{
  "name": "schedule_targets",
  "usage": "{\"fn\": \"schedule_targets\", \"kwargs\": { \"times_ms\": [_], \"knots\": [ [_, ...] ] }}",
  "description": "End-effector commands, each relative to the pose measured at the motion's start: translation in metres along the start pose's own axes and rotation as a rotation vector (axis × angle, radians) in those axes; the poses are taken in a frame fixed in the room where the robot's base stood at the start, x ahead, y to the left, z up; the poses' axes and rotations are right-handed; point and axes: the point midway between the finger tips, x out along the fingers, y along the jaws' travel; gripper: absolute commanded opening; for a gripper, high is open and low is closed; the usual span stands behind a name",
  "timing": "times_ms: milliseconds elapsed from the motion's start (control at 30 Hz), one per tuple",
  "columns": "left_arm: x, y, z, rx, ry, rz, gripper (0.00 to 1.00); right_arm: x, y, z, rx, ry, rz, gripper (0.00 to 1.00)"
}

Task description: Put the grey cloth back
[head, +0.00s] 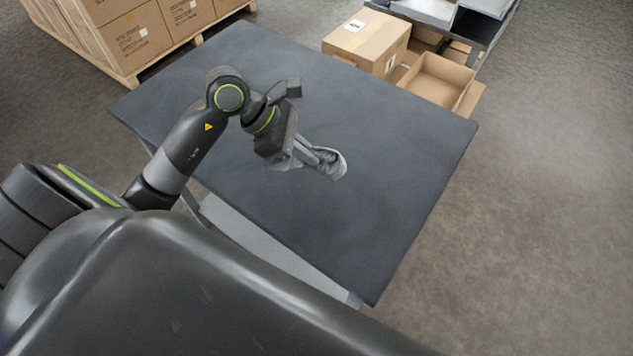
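The grey cloth (340,168) is a small light-grey, crumpled piece near the middle of the dark table. My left gripper (325,160) reaches over it from the left, with its fingers pointing right and down at the cloth. The fingers overlap the cloth in this view, and part of the cloth is hidden behind the gripper. I cannot tell whether the fingers are closed on it, or whether the cloth rests on the table or is just above it. My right gripper is not in view.
The dark table (390,215) is otherwise bare around the cloth. A closed cardboard box (368,42) and an open cardboard box (437,82) stand beyond its far right edge, near a grey metal rack (480,30). Stacked cartons (135,35) sit on a pallet at the upper left.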

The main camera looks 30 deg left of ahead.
Motion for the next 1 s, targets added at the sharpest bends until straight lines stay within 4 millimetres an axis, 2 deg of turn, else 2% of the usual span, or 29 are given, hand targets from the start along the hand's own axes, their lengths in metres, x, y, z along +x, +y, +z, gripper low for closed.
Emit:
{"fn": "schedule_targets", "kwargs": {
  "times_ms": [200, 567, 600, 1000],
  "knots": [
    [0.018, 0.000, -0.015, -0.001, 0.000, 0.000, 0.00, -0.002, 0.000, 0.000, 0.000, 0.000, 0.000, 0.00],
    [0.022, 0.000, -0.019, 0.001, 0.001, 0.001, 0.00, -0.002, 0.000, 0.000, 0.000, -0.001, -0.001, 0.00],
    [0.022, 0.000, -0.019, 0.001, 0.001, 0.001, 0.07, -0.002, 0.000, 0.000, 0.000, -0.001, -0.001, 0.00],
    [0.022, 0.000, -0.019, 0.001, 0.001, 0.001, 0.57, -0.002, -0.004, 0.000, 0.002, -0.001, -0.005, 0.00]
  ]
}}
